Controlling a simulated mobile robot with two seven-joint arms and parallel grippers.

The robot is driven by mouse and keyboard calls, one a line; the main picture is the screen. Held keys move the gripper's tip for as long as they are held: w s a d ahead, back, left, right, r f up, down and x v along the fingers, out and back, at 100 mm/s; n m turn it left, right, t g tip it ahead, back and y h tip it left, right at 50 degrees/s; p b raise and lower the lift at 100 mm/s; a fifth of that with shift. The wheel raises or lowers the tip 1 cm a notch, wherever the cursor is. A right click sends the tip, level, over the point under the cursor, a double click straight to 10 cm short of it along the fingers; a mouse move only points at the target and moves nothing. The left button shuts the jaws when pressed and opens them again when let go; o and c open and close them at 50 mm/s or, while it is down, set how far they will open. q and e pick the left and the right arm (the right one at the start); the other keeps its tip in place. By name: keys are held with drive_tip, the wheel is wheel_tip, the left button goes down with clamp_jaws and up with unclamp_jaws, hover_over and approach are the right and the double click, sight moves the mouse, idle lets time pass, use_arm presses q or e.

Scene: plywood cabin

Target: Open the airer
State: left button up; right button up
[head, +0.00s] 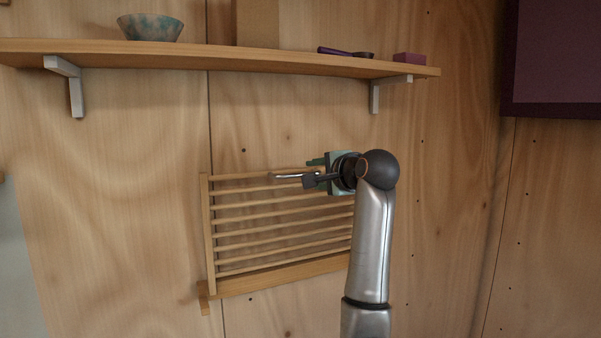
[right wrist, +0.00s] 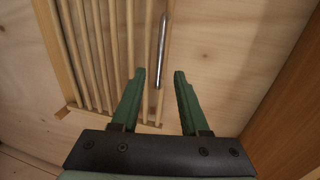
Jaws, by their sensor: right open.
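The airer (head: 211,235) is a wooden rack of several thin parallel rods, folded up flat against the plywood wall above a wooden base rail (head: 275,279). A metal bar handle (head: 287,176) runs along its top rod. In the right wrist view the airer's rods (right wrist: 90,50) lie at the left and the handle (right wrist: 162,45) points down between my fingers. My right gripper (head: 313,171) is at the airer's top right, open, with its green fingers (right wrist: 160,77) on either side of the handle's near end in the picture. I cannot tell whether they touch it. My left gripper is out of view.
A wooden shelf (head: 225,54) on white brackets runs above the airer, carrying a bowl (head: 150,28), a dark purple utensil (head: 345,52) and a small purple block (head: 409,58). A dark purple panel (head: 555,60) is at upper right. The wall beside the airer is bare.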

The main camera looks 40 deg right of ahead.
drive_tip(key=p+x, duration=0.1)
drive_tip(key=x, duration=0.6)
drive_tip(key=shift+w+p, duration=0.35)
drive_tip(key=shift+p, duration=0.05)
clamp_jaws()
drive_tip(key=shift+f, duration=0.1)
idle(0.9)
